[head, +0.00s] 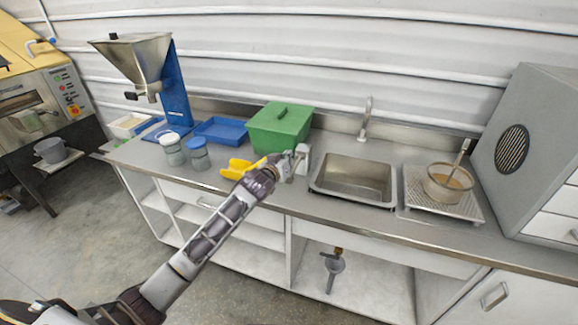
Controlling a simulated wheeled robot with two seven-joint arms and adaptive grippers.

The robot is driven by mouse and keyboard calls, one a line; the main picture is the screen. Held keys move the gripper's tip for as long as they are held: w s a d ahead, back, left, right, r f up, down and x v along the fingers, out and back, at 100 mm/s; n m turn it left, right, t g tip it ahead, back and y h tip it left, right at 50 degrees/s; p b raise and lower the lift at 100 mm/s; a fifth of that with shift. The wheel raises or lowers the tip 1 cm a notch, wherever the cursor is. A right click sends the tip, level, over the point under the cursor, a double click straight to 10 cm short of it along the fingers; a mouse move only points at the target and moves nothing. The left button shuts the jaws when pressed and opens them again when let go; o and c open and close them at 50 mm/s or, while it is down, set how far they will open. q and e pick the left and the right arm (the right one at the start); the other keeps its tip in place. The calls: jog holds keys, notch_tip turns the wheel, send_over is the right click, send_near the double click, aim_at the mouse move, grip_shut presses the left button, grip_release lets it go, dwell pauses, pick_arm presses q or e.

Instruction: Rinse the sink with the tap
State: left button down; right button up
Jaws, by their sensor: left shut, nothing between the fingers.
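The steel sink (352,184) is a rectangular basin set in the counter, and it looks empty. The tap (366,118) is a thin metal spout standing upright behind the sink; I cannot see any water running from it. My left gripper (301,160) is shut and empty. It is over the counter just left of the sink, in front of the green box. My right gripper does not show.
A green lidded box (280,130), a yellow scoop (237,168) and a blue tray (221,130) are left of the sink. A bowl with a utensil (449,182) stands on a drain rack (415,188) to the right. A hopper (138,57) stands far left.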

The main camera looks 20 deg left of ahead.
aim_at(295, 168)
pick_arm(q)
jog(key=shift+d+f, duration=0.25)
jog(key=shift+f, duration=1.1)
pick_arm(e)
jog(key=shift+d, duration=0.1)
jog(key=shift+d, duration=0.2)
pick_arm(q)
jog(key=shift+s+f, duration=0.1)
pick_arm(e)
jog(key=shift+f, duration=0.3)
